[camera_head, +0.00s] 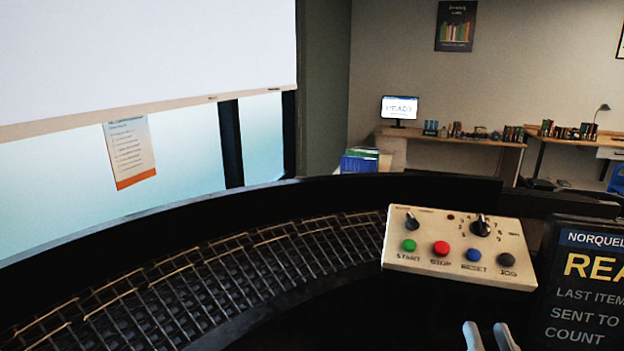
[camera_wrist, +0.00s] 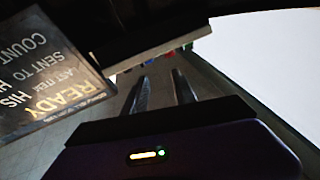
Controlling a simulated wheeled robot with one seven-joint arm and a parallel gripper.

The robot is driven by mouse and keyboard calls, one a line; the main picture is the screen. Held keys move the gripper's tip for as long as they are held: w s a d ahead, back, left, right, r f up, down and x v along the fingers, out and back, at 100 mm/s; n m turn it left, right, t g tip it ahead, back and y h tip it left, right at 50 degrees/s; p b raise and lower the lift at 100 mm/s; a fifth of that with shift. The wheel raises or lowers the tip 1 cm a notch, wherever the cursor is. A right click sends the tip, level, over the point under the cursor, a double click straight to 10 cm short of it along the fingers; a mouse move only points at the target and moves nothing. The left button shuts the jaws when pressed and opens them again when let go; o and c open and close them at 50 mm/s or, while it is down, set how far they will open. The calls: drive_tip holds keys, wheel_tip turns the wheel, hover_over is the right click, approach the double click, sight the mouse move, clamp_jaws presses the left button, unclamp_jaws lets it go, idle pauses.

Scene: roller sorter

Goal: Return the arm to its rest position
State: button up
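My gripper (camera_head: 490,337) shows at the bottom edge of the head view, below the control panel (camera_head: 455,258). Its two pale fingertips stand apart with nothing seen between them. In the wrist view the two dark fingers of my gripper (camera_wrist: 163,90) are also spread apart and empty. They point toward the edge of the control panel (camera_wrist: 165,48), whose coloured buttons show just beyond. The fingers appear apart from the panel. My arm behind the fingers is out of the head view.
A dark screen (camera_head: 585,290) with "READY" text stands right of the panel; it also shows in the wrist view (camera_wrist: 48,75). Desks (camera_head: 450,141) stand far back.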

drive_tip(key=s+a+f+g, duration=0.1)
drive_tip(key=s+f+g, duration=0.1)
drive_tip(key=s+f, duration=0.4)
drive_tip(key=s+a+f+n+g+y+b, duration=0.1)
drive_tip(key=s+f, duration=0.5)
drive_tip(key=s, duration=0.9)
drive_tip(key=s+a+f+g+b, duration=0.1)
drive_tip(key=s+a+f+g, duration=0.2)
drive_tip(key=s, duration=0.8)
wheel_tip(320, 180, down, 3)
drive_tip(key=shift+r+n+y, duration=0.1)
drive_tip(key=shift+n+y, duration=0.3)
drive_tip(key=shift+a, duration=0.1)
